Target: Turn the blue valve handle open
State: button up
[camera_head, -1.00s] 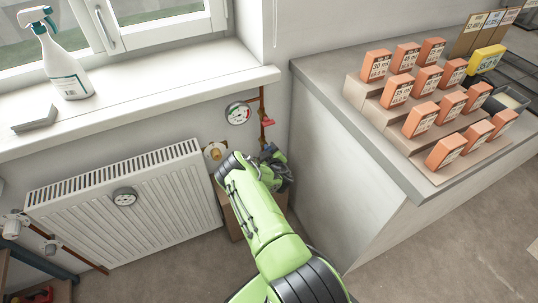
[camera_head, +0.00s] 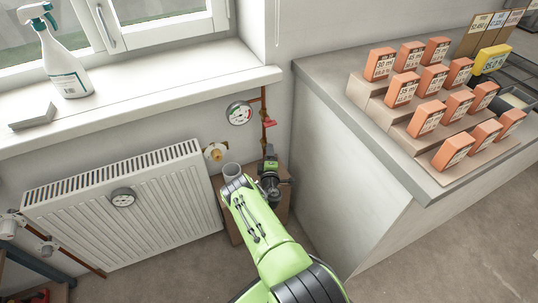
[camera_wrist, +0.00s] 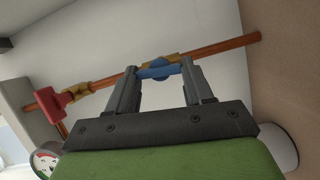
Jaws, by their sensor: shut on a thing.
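The blue valve handle (camera_wrist: 160,71) shows in the wrist view, on a brass valve body in a copper pipe (camera_wrist: 220,47). The handle lies roughly along the pipe. My gripper (camera_wrist: 157,80) has one finger at each side of the blue handle and is shut on it. In the head view my gripper (camera_head: 270,165) is low by the wall, at the lower part of the copper pipe, and hides the blue handle there. A red valve handle (camera_wrist: 61,105) sits farther along the same pipe; it also shows in the head view (camera_head: 269,123), above my gripper.
A pressure gauge (camera_head: 239,113) hangs beside the pipe, and a brass fitting (camera_head: 215,152) is below it. A white radiator (camera_head: 130,205) stands at left. The counter (camera_head: 365,150) with orange boxes bounds the right side.

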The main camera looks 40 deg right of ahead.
jog(key=shift+n, duration=0.6)
jog(key=o, duration=1)
jog(key=shift+o, duration=0.2)
jog(key=shift+f, duration=0.1)
